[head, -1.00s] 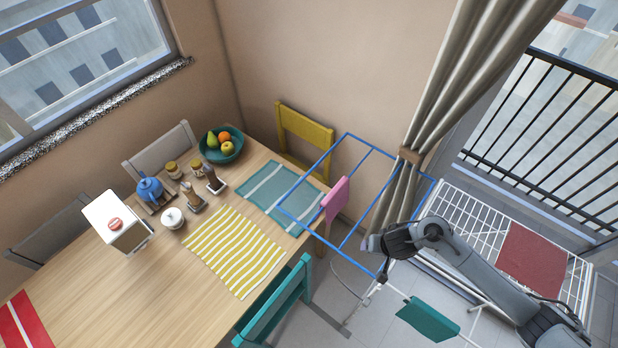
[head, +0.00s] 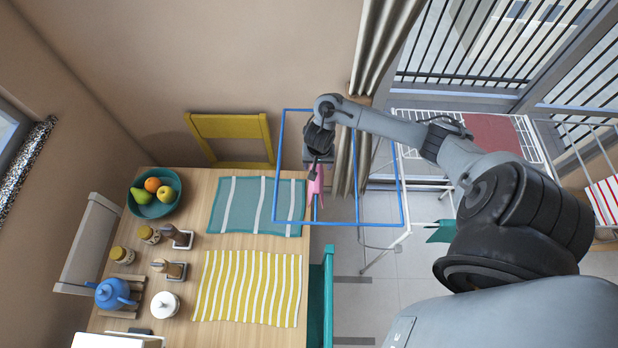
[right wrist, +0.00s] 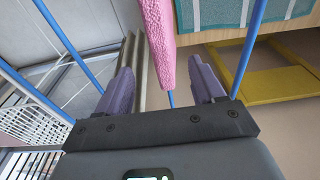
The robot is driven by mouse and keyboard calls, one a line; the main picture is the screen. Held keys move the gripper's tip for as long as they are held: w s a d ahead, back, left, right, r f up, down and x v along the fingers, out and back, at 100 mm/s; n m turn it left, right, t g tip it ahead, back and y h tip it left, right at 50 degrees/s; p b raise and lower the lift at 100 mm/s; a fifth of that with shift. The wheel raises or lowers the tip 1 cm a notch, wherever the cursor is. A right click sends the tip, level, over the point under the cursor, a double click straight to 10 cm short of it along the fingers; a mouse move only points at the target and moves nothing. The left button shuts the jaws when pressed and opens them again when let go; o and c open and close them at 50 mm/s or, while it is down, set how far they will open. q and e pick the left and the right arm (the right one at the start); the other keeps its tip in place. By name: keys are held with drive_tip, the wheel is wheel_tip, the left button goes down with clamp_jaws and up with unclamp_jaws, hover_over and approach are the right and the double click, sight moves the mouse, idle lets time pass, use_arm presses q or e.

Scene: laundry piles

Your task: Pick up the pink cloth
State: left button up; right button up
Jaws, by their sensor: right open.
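The pink cloth (head: 315,188) hangs over a bar of the blue drying frame (head: 348,224), just right of the table. My right gripper (head: 318,163) is right at the cloth's far end in the head view, which partly hides it. In the right wrist view, the pink cloth (right wrist: 157,30) comes down from the top edge into the gap between the two purple fingers of the open gripper (right wrist: 160,68). Whether either finger touches the cloth, I cannot tell. My left gripper is not in view.
The table (head: 200,212) holds a teal striped mat (head: 258,205), a yellow striped mat (head: 248,288), a fruit bowl (head: 155,195) and a teapot (head: 113,293). A yellow chair (head: 232,138) and a curtain (head: 378,50) stand behind. A white rack (head: 415,125) carries a red cloth (head: 492,135).

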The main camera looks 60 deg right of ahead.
sight(316, 181)
wheel_tip(316, 181, down, 3)
drive_tip(key=shift+s+d+r+b, duration=0.15)
drive_tip(key=shift+b, duration=0.15)
drive_tip(key=shift+w+d+f+b, duration=0.15)
drive_tip(key=shift+f+b, duration=0.15)
drive_tip(key=shift+f, duration=0.75)
drive_tip(key=shift+w+f+b, duration=0.1)
drive_tip(key=shift+f+b, duration=0.2)
drive_tip(key=shift+f, duration=0.75)
drive_tip(key=shift+w+d+f+b, duration=0.15)
drive_tip(key=shift+f+b, duration=0.15)
drive_tip(key=shift+f, duration=0.75)
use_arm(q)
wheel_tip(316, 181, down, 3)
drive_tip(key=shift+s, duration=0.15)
use_arm(e)
drive_tip(key=c, duration=1.2)
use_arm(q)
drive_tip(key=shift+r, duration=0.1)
use_arm(e)
drive_tip(key=shift+r, duration=0.2)
